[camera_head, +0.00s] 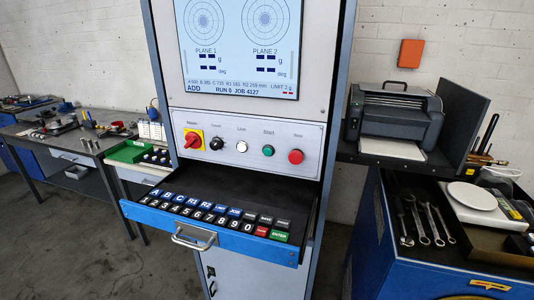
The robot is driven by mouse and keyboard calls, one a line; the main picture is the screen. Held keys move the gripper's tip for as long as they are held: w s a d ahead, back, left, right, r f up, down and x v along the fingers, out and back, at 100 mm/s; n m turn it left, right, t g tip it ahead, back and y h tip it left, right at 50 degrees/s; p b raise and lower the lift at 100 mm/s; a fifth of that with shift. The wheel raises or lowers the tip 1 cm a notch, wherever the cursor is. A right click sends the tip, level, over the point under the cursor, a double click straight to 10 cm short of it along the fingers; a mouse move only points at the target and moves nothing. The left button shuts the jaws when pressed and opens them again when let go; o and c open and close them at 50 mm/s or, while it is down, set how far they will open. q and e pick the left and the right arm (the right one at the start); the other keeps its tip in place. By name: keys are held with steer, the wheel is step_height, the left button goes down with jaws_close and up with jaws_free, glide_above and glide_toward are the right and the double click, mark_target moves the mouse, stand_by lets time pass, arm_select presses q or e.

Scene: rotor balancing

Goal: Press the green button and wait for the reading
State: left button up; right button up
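The green button (268,150), labelled Start, sits on the light grey control panel (217,130) in the middle of the cabinet. The red Stop button (296,156) is to its right and a pale button (241,147) to its left. The screen (240,45) above shows PLANE 1 and PLANE 2 dials with dashes in place of values, and the text "RUN 0 JOB 4127". Neither of my grippers shows in the head view.
A keyboard drawer (190,225) with a metal handle stands pulled out below the panel. A printer (400,118) is on a shelf at right, above a blue cabinet (400,245) with wrenches (423,220) and a scale (472,197). A workbench (75,140) is at left.

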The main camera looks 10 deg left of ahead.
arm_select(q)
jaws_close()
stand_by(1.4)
